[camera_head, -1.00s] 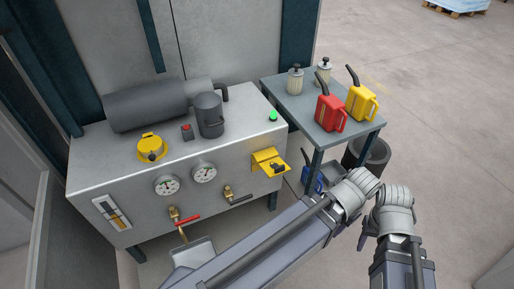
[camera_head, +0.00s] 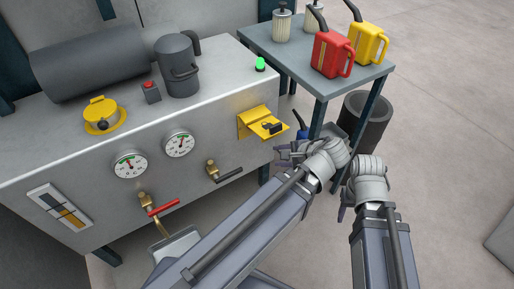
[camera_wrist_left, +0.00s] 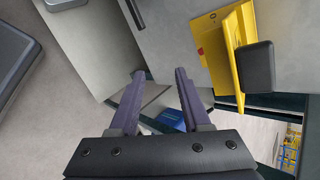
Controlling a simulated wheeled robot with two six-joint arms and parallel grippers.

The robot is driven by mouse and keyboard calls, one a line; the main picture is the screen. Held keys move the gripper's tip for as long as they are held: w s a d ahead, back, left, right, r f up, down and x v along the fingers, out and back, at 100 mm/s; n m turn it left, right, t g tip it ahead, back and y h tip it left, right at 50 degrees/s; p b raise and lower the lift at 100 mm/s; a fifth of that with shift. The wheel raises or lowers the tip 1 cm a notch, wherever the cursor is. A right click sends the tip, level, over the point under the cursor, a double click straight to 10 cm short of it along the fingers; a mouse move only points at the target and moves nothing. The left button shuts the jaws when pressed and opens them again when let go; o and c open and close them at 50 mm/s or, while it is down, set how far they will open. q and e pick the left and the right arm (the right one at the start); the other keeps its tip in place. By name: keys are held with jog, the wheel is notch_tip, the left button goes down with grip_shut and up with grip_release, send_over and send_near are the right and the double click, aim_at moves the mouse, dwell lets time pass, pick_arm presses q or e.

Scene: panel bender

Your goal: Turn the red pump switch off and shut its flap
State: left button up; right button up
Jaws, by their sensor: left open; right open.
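The pump switch has a yellow plate (camera_head: 248,124) on the front of the grey cabinet, at its right end. A yellow flap (camera_head: 270,129) stands out from the plate, with a dark block (camera_head: 271,126) at it. In the left wrist view the plate (camera_wrist_left: 210,50) is upper right, with a small red mark, and the dark block (camera_wrist_left: 254,67) juts beside the yellow flap. I cannot make out a red switch handle. My left gripper (camera_head: 281,152) is open and empty, just below and right of the flap, apart from it. My right gripper (camera_head: 344,203) is open, farther right.
The cabinet top (camera_head: 215,85) carries a green lamp (camera_head: 260,63), a red button box (camera_head: 151,92) and a yellow cap (camera_head: 101,115). A red-handled valve (camera_head: 162,207) is low in front. A side table (camera_head: 290,62) with cans and a dark bin (camera_head: 364,118) stand right.

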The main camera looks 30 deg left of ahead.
pick_arm(q)
jog(key=w+a+f+m+t+y+b, duration=0.3)
jog(key=a+f+m+y+b, duration=0.25)
jog(key=b, duration=0.85)
jog(key=w+a+r+m+t+y+b, duration=0.1)
jog(key=a+y+b, duration=0.1)
jog(key=w+a+r+m+t+y+b, duration=0.1)
jog(key=w+a+r+m+y+b, duration=0.1)
jog(key=w+a+r+m+t+y+b, duration=0.1)
jog(key=a+r+m+y+b, duration=0.1)
jog(key=b, duration=0.1)
jog(key=shift+w+a, duration=0.2)
jog(key=shift+c, duration=0.3)
grip_shut()
